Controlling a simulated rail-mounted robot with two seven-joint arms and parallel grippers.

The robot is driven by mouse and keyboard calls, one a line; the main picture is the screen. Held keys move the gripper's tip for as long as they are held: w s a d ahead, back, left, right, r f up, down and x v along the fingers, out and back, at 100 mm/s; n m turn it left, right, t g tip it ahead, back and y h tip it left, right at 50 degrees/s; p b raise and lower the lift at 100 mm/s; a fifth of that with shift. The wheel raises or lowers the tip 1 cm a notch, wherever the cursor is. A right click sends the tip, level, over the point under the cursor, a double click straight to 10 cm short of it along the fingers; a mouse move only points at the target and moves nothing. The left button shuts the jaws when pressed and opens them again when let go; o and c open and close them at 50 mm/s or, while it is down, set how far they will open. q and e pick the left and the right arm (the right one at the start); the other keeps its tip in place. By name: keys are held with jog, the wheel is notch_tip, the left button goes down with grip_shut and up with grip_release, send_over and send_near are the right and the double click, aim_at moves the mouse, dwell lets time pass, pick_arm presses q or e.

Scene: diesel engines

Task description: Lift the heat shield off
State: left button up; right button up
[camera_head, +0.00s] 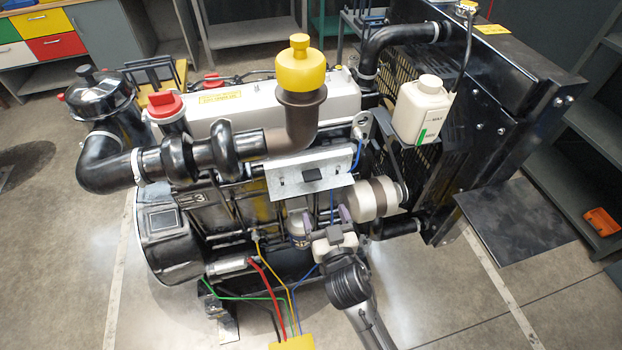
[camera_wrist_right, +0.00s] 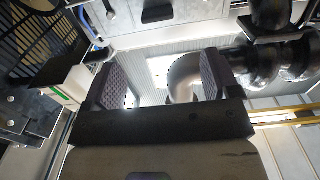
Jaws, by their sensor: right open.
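The heat shield (camera_head: 292,184) is a bright silver metal plate with a small black block, like a grip tab (camera_head: 312,174), at its middle. It sits on the near side of the engine, below the brown elbow pipe. My right gripper (camera_head: 324,216) is open and empty, a little below and nearer than the shield's lower edge, apart from it. In the right wrist view, the two dark padded fingers (camera_wrist_right: 163,75) are spread wide. The silver plate (camera_wrist_right: 195,10) and its black tab (camera_wrist_right: 157,10) show beyond them at the top edge. My left gripper is not in view.
A yellow cap (camera_head: 301,68) tops the brown elbow pipe (camera_head: 300,115) just behind the shield. A black turbo housing (camera_head: 225,150) lies left, a pulley (camera_head: 372,198) right. A white coolant bottle (camera_head: 423,110) stands upper right. Coloured cables (camera_head: 275,290) hang below, left of my right arm.

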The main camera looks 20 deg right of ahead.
aim_at(314, 180)
jog(key=w, duration=0.4)
jog(key=w+d+b, duration=0.1)
jog(key=w, duration=0.7)
jog(key=shift+d, duration=0.2)
jog(key=shift+r, duration=0.1)
jog(key=c, duration=1.4)
